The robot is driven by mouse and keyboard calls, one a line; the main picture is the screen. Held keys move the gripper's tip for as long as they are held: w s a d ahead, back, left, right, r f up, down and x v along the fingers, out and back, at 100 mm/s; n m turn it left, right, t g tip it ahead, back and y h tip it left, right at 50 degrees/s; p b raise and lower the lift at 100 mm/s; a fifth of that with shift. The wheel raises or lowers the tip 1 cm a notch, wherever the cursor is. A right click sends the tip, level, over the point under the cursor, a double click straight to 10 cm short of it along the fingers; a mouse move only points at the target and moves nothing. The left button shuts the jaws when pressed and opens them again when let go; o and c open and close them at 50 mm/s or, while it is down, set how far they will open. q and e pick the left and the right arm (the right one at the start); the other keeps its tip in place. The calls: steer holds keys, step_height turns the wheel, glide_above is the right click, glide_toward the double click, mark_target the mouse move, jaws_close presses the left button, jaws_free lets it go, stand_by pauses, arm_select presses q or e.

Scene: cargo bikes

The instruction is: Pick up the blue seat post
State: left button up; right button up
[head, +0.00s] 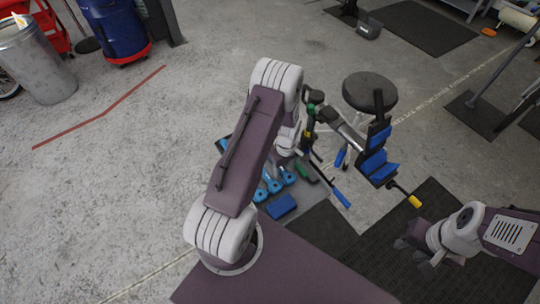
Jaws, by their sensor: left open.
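I cannot pick out the blue seat post with certainty. Several light-blue parts with round ends (273,185) lie on a low grey surface just below my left gripper, partly hidden by my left arm. A darker blue block (282,206) lies in front of them. My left gripper (287,153) is open at the end of the raised, bent arm, pointing down over these parts; its fingertips are mostly hidden. My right gripper (415,253) is low at the right, over the dark mat and away from the blue parts; its jaw opening is unclear.
A work stand with blue clamp jaws (378,150) and a yellow-tipped handle stands right of my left gripper, close by. A round black stool (370,92) is behind it. A dark mat (435,215) lies at the right. The left floor is mostly clear, before a metal bin (38,62).

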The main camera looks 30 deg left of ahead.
arm_select(q)
steer(key=shift+w+f, duration=0.2)
steer(key=shift+f, duration=1.05)
steer(key=shift+s+r, duration=0.1)
jaws_close()
steer(key=shift+r, duration=0.1)
steer(key=shift+r, duration=0.4)
step_height(320, 180, up, 3)
steer(key=shift+f, duration=0.1)
steer(key=s+d+r+b, duration=0.1)
steer(key=s+d+r, duration=0.2)
steer(key=d+r, duration=0.4)
steer(key=d, duration=0.4)
steer(key=shift+d+r, duration=0.15)
